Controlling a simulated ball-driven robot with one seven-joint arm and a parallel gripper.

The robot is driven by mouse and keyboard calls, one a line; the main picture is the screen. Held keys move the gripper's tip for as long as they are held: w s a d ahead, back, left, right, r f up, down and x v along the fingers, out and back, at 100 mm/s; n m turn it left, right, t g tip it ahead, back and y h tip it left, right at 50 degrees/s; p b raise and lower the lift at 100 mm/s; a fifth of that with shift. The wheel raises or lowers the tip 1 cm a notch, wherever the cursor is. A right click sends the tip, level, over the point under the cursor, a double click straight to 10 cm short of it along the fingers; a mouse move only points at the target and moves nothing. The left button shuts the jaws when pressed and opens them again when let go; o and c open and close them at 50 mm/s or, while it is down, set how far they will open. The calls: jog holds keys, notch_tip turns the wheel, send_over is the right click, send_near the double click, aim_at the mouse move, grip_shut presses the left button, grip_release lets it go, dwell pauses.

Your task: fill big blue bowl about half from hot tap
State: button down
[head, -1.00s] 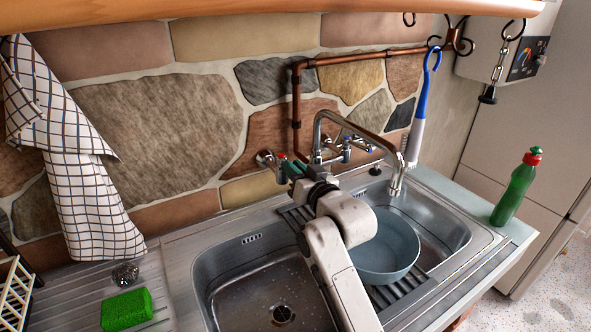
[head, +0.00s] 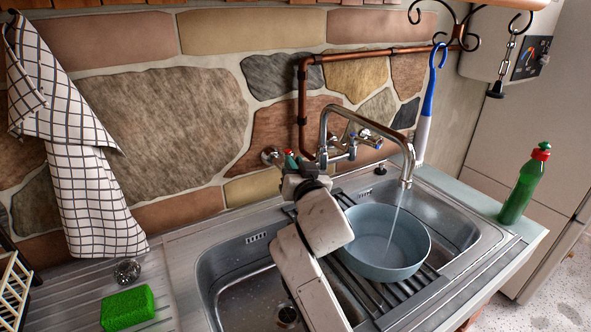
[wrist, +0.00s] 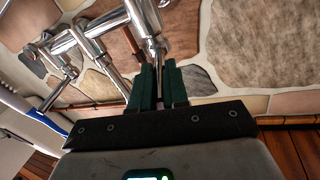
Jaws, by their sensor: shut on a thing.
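The big blue bowl (head: 362,262) stands upright on the ribbed divider between the two basins, under the spout (head: 407,165) of the chrome tap. A thin stream of water (head: 394,222) falls from the spout into the bowl. How high the water stands inside is not clear. My gripper (head: 291,160) is at the left end of the tap, shut on the hot tap handle, which shows a red mark (head: 289,153). In the wrist view my dark green fingers (wrist: 159,80) close around a chrome part of that handle. The blue-marked cold handle (head: 351,150) is to the right.
A green bottle (head: 524,183) with a red cap stands at the right end of the counter. A green sponge (head: 128,307) and a wire scourer (head: 127,271) lie on the left drainer. A blue-and-white brush (head: 427,110) hangs near the spout. My arm crosses the left basin.

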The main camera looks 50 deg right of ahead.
jog(key=c, duration=1.1)
grip_release()
jog(key=b+v, duration=0.1)
jog(key=v, duration=0.9)
jog(key=shift+s+a+f+b, duration=0.1)
jog(key=shift+s+a+b, duration=0.2)
jog(key=shift+b, duration=0.1)
